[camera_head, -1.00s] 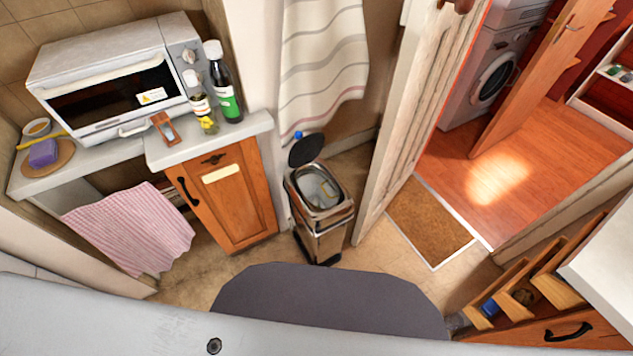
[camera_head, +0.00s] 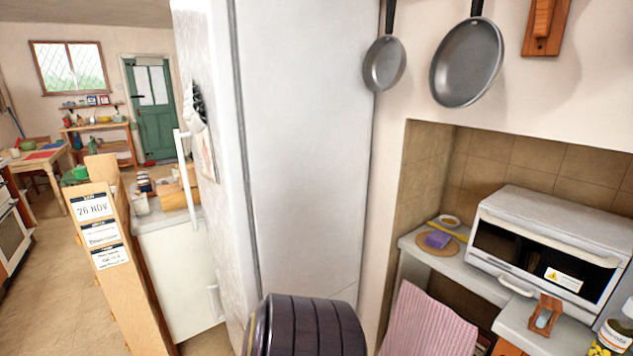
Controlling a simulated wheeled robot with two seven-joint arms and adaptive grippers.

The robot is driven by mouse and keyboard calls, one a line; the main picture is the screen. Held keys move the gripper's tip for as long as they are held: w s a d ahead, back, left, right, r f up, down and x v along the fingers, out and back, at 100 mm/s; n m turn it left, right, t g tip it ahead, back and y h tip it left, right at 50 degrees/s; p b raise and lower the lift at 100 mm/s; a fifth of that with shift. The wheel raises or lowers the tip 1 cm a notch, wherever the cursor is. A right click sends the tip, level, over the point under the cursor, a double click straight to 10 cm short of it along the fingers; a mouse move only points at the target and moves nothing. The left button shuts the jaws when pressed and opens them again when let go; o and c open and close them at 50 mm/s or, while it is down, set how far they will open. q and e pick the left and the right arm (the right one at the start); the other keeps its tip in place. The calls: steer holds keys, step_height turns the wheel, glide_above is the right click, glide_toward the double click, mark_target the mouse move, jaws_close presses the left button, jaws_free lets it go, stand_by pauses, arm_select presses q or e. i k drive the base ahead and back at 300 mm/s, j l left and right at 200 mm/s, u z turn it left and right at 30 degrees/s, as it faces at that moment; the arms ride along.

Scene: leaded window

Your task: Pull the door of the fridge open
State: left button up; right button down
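A tall white fridge (camera_head: 305,150) stands in the middle of the head view, seen mostly from its side. Its door (camera_head: 212,130) faces left and is seen at a steep angle. A grey seam runs down between door and body, and the door looks shut. A long white bar handle (camera_head: 187,178) stands out from the door's left side. A smaller white handle (camera_head: 214,303) shows lower down. Papers and a dark ornament are on the door front. Neither of my grippers is in view, and nothing of mine is seen touching the fridge.
A wooden unit with date labels (camera_head: 102,235) stands left of the fridge, near a white-fronted counter (camera_head: 180,270). Open floor (camera_head: 60,300) lies further left. Right are hanging pans (camera_head: 467,62), a white toaster oven (camera_head: 545,250) and a pink striped cloth (camera_head: 430,325).

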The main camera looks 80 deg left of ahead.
mark_target(204, 30)
steer(key=l+u, duration=0.15)
steer(key=u, duration=3.3)
steer(key=i+j+z, duration=0.15)
steer(key=i, duration=0.2)
steer(key=i+j+z, duration=0.2)
steer(key=i, duration=0.2)
steer(key=i+j+z, duration=0.15)
steer(key=i, duration=0.2)
